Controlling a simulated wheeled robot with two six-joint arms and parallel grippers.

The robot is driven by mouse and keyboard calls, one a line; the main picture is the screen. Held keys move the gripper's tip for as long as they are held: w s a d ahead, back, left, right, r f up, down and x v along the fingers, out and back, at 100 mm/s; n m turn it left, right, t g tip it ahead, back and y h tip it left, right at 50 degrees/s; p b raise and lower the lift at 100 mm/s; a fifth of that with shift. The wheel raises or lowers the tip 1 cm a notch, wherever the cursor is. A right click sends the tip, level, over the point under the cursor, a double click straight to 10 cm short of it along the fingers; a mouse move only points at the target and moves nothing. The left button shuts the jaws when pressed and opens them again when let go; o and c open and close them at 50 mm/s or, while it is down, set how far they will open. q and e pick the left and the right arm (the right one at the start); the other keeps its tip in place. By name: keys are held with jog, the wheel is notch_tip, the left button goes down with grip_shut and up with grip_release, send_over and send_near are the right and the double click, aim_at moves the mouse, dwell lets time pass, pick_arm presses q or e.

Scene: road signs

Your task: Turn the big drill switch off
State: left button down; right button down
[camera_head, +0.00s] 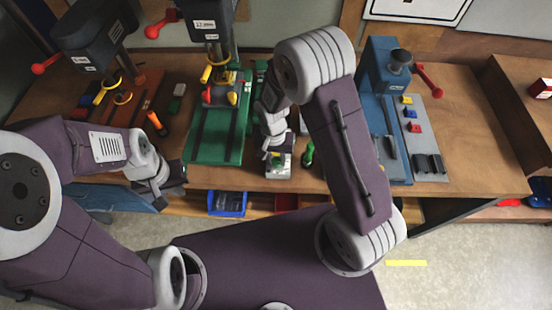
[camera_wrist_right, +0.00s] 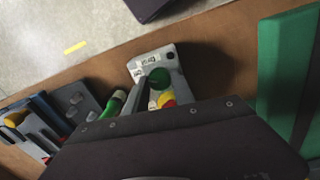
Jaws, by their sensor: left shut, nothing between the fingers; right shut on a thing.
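A grey switch box (camera_head: 279,171) lies at the front edge of the workbench, right of the green drill press. In the right wrist view the box (camera_wrist_right: 143,62) has a green button (camera_wrist_right: 159,77) and a yellow and red part (camera_wrist_right: 166,100). My right gripper (camera_head: 276,152) reaches down onto the box from above; it also shows in the wrist view (camera_wrist_right: 150,98). It is shut on the box's controls; which part it grips is partly hidden. My left gripper (camera_head: 172,182) is shut and empty by the bench's front edge, at the left.
A green drill press (camera_head: 218,135) stands left of the box, with an orange one (camera_head: 128,95) further left. A blue machine (camera_head: 380,95) stands at the right. A green-handled tool (camera_head: 308,153) is close to the box. A blue bin (camera_head: 227,203) is below the bench top.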

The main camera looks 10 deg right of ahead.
aim_at(275, 160)
jog(key=shift+w+r+m, duration=0.1)
jog(key=shift+w+m, duration=0.05)
jog(key=shift+m, duration=0.15)
jog(key=c, duration=1.1)
grip_release()
jog(key=shift+o, duration=0.2)
jog(key=shift+d, duration=0.1)
notch_tip(275, 160, up, 9)
jog(key=b, duration=0.1)
jog(key=shift+a, duration=0.2)
jog(key=shift+w, duration=0.1)
